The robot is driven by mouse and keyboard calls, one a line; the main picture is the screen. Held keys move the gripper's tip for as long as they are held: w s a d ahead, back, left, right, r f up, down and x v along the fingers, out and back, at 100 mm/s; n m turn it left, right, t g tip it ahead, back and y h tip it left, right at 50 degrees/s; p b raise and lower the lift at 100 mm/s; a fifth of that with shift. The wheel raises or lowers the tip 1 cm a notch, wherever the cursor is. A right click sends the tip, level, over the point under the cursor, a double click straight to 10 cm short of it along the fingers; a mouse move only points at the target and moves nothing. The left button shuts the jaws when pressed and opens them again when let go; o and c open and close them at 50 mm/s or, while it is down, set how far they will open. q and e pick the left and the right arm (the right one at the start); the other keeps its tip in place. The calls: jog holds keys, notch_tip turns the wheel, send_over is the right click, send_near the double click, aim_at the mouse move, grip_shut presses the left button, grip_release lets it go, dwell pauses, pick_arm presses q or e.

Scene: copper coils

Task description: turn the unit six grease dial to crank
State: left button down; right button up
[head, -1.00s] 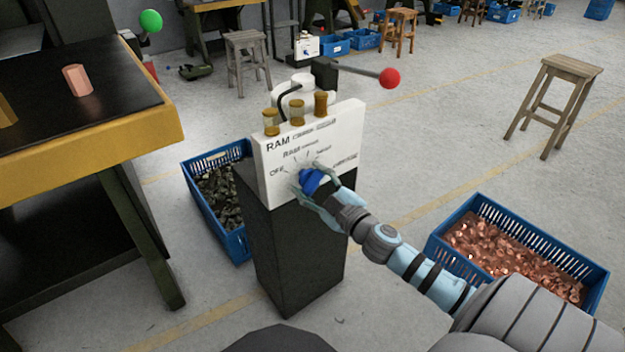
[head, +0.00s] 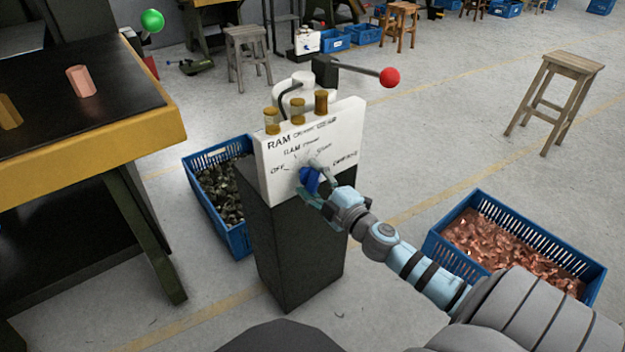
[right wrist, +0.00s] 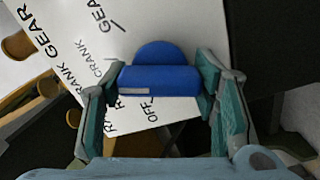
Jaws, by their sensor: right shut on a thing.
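The blue grease dial (head: 309,179) is on the front of a white panel (head: 263,164) on a dark pedestal. Labels with OFF, RAM, CRANK and GEAR are printed around it, partly legible. My right gripper (head: 317,184) is shut on the dial, with a finger on each side. In the right wrist view the dial (right wrist: 160,78) sits between the fingers of my gripper (right wrist: 160,90). A pale mark is on the left end of its grip; I cannot tell which label it points to. My left gripper is not in view.
Amber cups (head: 298,111) stand on the panel top, with a red-knobbed lever (head: 389,78) behind. A blue crate of dark scraps (head: 236,243) is left of the pedestal; a crate of copper pieces (head: 437,246) is at right. A yellow-edged bench (head: 150,148) is at left.

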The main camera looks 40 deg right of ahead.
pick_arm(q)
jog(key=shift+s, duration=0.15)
pick_arm(e)
jog(key=shift+f, duration=0.1)
jog(key=o, duration=0.9)
jog(key=shift+c, duration=0.2)
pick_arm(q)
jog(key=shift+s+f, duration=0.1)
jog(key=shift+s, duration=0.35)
pick_arm(e)
jog(key=o, duration=0.3)
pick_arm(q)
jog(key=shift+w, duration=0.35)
pick_arm(e)
jog(key=s, duration=1.2)
jog(key=shift+a, duration=0.15)
